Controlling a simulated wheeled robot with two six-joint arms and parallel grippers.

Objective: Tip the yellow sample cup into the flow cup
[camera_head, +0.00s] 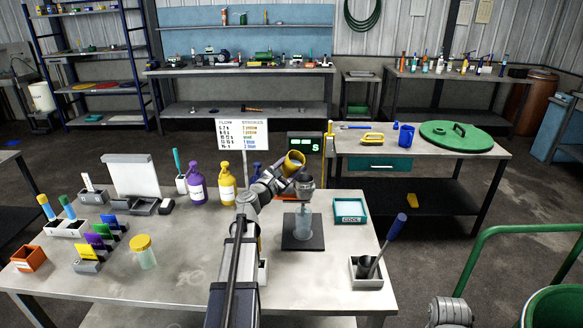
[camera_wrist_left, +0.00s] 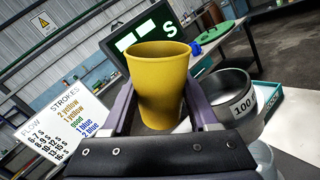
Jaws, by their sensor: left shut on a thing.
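The yellow sample cup (camera_head: 293,161) is held above the table by my left gripper (camera_head: 283,172). In the left wrist view the yellow cup (camera_wrist_left: 160,80) sits between the two fingers, which are shut on it. Its contents are hidden there. The flow cup (camera_head: 305,182) is a metal cup on a stand, just below and right of the yellow cup. In the left wrist view the flow cup (camera_wrist_left: 229,97) is marked "100" and lies right of the gripper. A clear beaker (camera_head: 303,222) stands under it on a dark base.
A sign (camera_head: 241,135) lists flow and strokes. A display (camera_head: 305,145) stands behind the flow cup. Purple (camera_head: 197,184) and yellow (camera_head: 227,183) pump bottles stand left of my arm. A teal tray (camera_head: 349,210) and a holder with a blue-handled tool (camera_head: 390,243) are at right.

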